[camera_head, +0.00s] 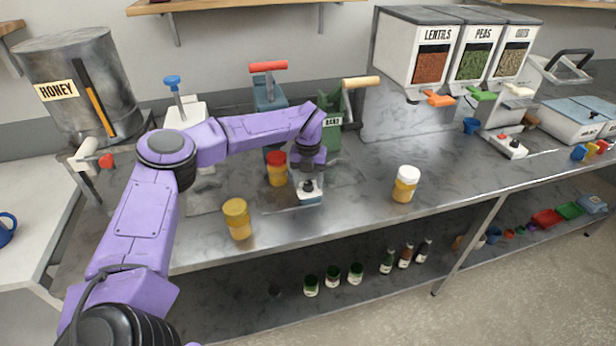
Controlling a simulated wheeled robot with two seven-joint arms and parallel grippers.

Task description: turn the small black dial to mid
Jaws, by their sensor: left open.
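A small black dial (308,186) sits on the front of a little white and blue box (311,198) near the front edge of the steel counter, at the middle of the view. My left gripper (306,172) points down right above and behind this box, its jaws open. The gripper is small and dark here, and I cannot tell whether its fingers touch the dial. The dial's pointer and marks are too small to read. My right gripper is not in view.
A honey tank (60,75) is at the left; lentil, pea and oat dispensers (432,65) are at the right. Several bottles (387,262) stand on the lower shelf.

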